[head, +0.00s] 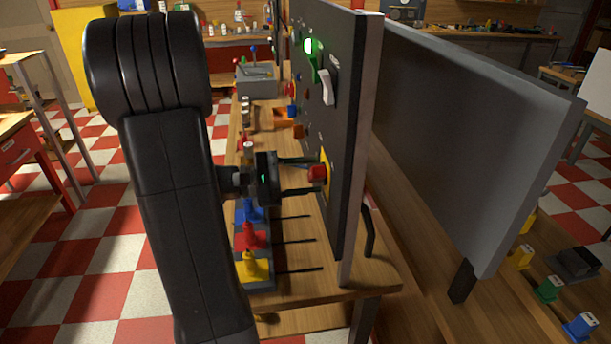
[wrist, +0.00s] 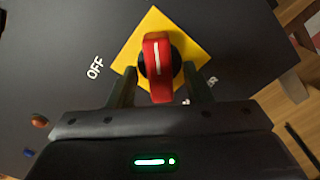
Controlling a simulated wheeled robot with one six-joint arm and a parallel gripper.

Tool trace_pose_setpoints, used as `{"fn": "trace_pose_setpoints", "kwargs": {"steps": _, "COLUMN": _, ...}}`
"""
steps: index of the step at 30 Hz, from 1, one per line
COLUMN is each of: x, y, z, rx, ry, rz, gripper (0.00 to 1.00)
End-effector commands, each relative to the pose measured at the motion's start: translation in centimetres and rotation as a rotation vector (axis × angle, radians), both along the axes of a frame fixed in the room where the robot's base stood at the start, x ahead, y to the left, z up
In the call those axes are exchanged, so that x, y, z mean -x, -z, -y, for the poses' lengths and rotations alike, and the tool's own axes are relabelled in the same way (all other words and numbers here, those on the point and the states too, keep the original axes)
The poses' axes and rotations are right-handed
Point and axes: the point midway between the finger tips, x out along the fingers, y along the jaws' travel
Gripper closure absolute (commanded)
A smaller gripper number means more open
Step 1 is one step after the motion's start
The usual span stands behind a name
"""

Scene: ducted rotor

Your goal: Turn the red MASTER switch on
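The red MASTER switch (head: 317,173) is a rotary knob on a yellow plate (head: 325,170), low on the dark upright panel. In the wrist view the red knob (wrist: 158,66) sits on its yellow diamond plate (wrist: 190,45), its white line running nearly up and down. The word OFF (wrist: 95,68) is printed to its left; another label at lower right is partly hidden by a finger. My gripper (head: 302,176) faces the panel. In the wrist view my gripper (wrist: 160,90) is open, one finger on each side of the knob with visible gaps.
Above the knob the panel (head: 345,130) carries a lit green lamp (head: 309,45), a green switch and a white lever. Blue, red and yellow pieces (head: 253,240) stand on the bench below my gripper. A second grey panel (head: 470,120) stands to the right.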

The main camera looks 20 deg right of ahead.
Motion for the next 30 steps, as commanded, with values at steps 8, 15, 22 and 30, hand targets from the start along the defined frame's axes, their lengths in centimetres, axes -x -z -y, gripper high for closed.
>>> {"fn": "trace_pose_setpoints", "kwargs": {"steps": 8, "x": -0.4, "y": 0.0, "z": -1.1, "rx": 0.001, "ry": -0.004, "rz": 0.000, "gripper": 0.55}}
{"fn": "trace_pose_setpoints", "kwargs": {"steps": 15, "x": -1.3, "y": 0.1, "z": -4.8, "rx": 0.001, "ry": -0.006, "rz": 0.001, "gripper": 0.55}}
{"fn": "trace_pose_setpoints", "kwargs": {"steps": 22, "x": -2.2, "y": 0.1, "z": -8.8, "rx": 0.000, "ry": -0.006, "rz": 0.001, "gripper": 0.55}}
{"fn": "trace_pose_setpoints", "kwargs": {"steps": 30, "x": -3.1, "y": 0.1, "z": -12.5, "rx": -0.001, "ry": -0.002, "rz": 0.000, "gripper": 0.55}}
